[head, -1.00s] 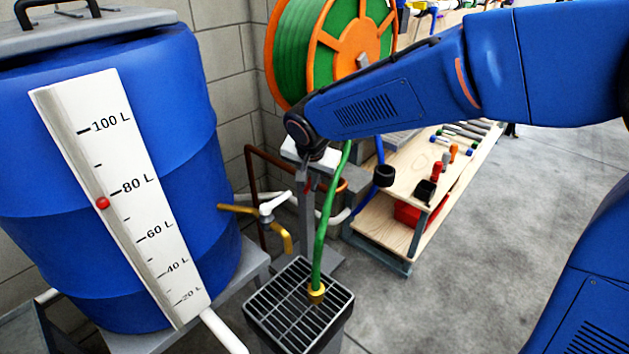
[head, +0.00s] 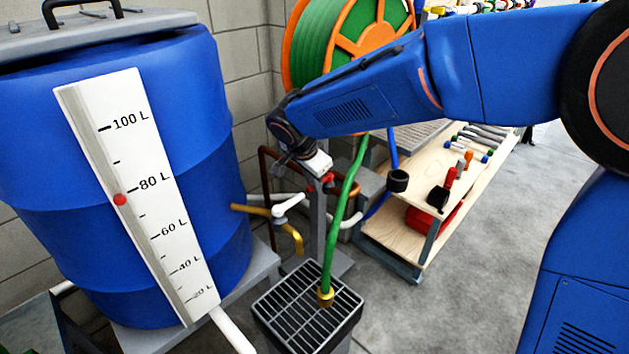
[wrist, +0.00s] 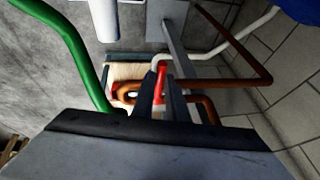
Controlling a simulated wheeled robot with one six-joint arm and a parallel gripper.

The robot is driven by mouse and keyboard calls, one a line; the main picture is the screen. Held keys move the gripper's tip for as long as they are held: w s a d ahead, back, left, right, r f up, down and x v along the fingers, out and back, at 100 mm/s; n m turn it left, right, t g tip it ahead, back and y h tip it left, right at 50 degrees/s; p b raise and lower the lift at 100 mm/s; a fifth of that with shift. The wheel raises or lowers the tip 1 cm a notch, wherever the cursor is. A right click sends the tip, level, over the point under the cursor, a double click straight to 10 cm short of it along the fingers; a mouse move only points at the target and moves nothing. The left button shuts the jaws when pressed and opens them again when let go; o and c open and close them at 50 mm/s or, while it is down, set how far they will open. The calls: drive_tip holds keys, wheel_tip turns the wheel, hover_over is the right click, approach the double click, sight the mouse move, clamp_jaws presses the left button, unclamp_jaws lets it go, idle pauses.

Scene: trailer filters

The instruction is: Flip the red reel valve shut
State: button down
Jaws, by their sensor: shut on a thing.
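The red valve handle (head: 328,180) shows in the head view beside the upright grey post, just below my gripper (head: 320,175). In the wrist view the red handle (wrist: 161,72) stands between the two dark fingers of my gripper (wrist: 160,97). The gripper is shut on it. Copper pipe (wrist: 202,99) and a white pipe run close around the handle. The lower part of the valve is hidden by the fingers. The reel (head: 350,42), orange with green hose, stands behind my arm.
A blue barrel (head: 190,235) with a litre gauge stands left, its marker near 80 L. A white-handled brass tap (head: 268,210) sits beside it. The green hose (head: 343,215) hangs to a drain grate (head: 308,310).

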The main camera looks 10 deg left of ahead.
drive_tip(key=c, duration=1.8)
unclamp_jaws()
drive_tip(key=shift+o, duration=0.2)
drive_tip(key=shift+r, duration=0.1)
drive_tip(key=v, duration=1.7)
drive_tip(key=shift+r, duration=0.15)
